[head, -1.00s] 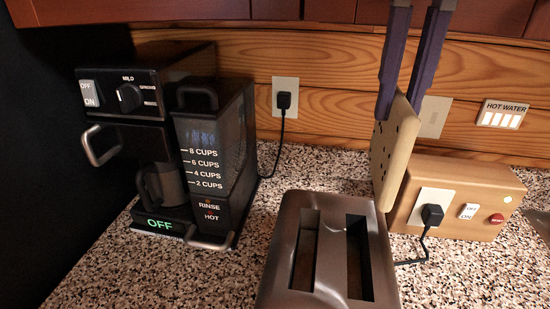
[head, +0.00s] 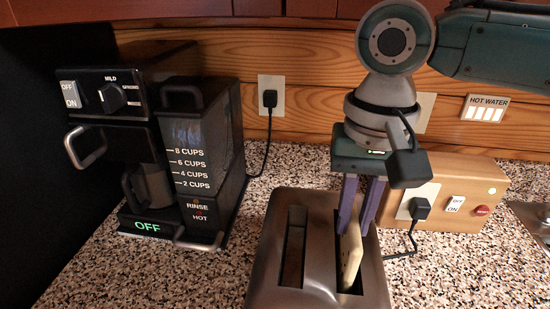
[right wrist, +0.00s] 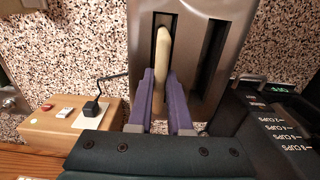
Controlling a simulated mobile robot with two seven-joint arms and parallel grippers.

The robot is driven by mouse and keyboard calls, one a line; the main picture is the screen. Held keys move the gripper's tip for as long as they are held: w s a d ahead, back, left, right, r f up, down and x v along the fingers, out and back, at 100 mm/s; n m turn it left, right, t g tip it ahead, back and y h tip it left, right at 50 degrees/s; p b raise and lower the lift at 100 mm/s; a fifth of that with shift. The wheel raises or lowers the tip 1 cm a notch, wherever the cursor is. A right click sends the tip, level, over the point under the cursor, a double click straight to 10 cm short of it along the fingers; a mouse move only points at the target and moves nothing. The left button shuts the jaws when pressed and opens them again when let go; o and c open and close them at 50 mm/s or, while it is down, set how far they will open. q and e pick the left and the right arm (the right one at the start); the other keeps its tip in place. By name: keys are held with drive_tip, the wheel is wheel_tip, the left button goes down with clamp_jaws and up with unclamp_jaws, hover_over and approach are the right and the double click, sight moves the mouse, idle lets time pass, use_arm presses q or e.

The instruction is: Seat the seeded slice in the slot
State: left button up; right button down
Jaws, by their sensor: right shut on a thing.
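The pale seeded slice (head: 351,254) stands on edge, lined up with the right-hand slot of the metal toaster (head: 262,285). Its lower part appears to be inside that slot; how deep I cannot tell. My right gripper (head: 359,222) points down from above and is shut on the slice's upper part. In the right wrist view the slice (right wrist: 162,48) shows edge-on between the purple fingers (right wrist: 160,80), over the left slot there. The toaster's other slot (right wrist: 211,52) looks dark. My left gripper is out of view.
A black coffee maker (head: 206,150) stands left of the toaster. A wooden box (head: 463,180) with a plugged-in cord, switch and red button stands behind right. The speckled counter (head: 100,270) is clear at front left.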

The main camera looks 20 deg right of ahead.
drive_tip(key=shift+f, duration=0.15)
drive_tip(key=c, duration=0.8)
unclamp_jaws()
drive_tip(key=shift+c, duration=0.2)
